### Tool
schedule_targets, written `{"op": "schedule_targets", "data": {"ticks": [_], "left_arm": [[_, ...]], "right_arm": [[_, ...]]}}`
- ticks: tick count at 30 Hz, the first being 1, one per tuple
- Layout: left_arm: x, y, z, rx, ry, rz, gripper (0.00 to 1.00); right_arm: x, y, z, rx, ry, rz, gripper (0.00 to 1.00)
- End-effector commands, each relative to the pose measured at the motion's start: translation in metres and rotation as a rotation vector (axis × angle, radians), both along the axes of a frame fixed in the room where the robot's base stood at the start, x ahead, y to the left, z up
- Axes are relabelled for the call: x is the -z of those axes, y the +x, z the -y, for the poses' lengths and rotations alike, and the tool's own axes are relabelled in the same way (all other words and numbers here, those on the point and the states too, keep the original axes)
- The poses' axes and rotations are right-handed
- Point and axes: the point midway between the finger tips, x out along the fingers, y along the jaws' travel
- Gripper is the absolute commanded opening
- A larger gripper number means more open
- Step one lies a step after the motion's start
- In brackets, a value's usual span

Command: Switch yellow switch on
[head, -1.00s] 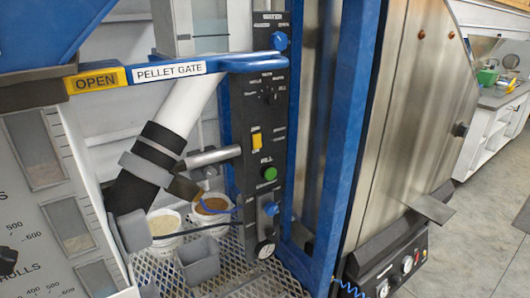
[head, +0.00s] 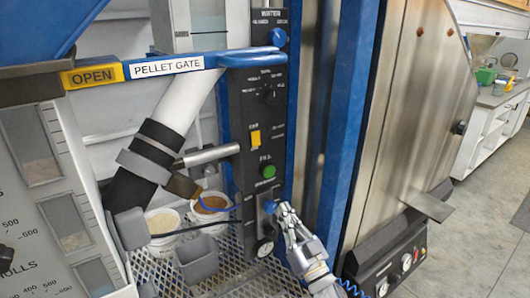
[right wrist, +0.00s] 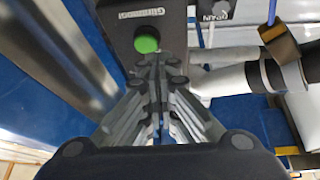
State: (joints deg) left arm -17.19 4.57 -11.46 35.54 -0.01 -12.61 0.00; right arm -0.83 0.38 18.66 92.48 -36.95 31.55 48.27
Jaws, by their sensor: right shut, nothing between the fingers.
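The yellow switch (head: 255,138) is a small upright rocker on the dark control panel (head: 240,105), above the green button (head: 268,171). My right gripper (head: 282,208) is in front of the lower part of the panel, below and to the right of the yellow switch and apart from it. Its fingers are closed together and empty, pointing up toward the panel. In the right wrist view the closed fingertips (right wrist: 158,66) show just below the green button (right wrist: 146,44). The yellow switch cannot be made out in that view. My left gripper is not in view.
The blue pellet gate bar (head: 205,63) crosses above the yellow switch. A blue knob (head: 270,206) sits right by my right fingertips, and another blue knob (head: 278,37) is at the panel's top. A metal pipe (head: 210,155) is left of the panel. White buckets (head: 163,222) stand below.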

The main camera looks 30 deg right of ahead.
Motion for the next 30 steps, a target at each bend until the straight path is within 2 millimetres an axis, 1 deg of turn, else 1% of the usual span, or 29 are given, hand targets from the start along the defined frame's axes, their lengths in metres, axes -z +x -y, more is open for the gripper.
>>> {"op": "schedule_targets", "data": {"ticks": [1,3,6,7,9,11,22,26,30], "left_arm": [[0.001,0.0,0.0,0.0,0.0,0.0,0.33],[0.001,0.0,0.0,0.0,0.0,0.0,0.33],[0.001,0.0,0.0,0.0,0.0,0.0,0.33],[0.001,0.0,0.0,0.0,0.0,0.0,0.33],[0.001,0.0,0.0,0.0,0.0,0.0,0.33],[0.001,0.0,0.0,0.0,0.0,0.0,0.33],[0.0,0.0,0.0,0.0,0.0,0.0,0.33],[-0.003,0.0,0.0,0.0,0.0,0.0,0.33],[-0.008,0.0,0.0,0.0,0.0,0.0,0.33]], "right_arm": [[-0.026,-0.005,0.002,-0.008,-0.014,0.058,0.0],[-0.055,-0.012,0.002,-0.024,-0.032,0.122,0.0],[-0.081,-0.02,0.002,-0.04,-0.051,0.18,0.0],[-0.086,-0.022,0.002,-0.043,-0.054,0.19,0.0],[-0.094,-0.025,0.002,-0.047,-0.061,0.207,0.0],[-0.096,-0.026,0.002,-0.049,-0.063,0.214,0.0],[-0.099,-0.023,0.001,-0.05,-0.063,0.214,0.0],[-0.108,-0.013,0.0,-0.05,-0.062,0.216,0.0],[-0.126,0.008,-0.003,-0.05,-0.062,0.217,0.0]]}}
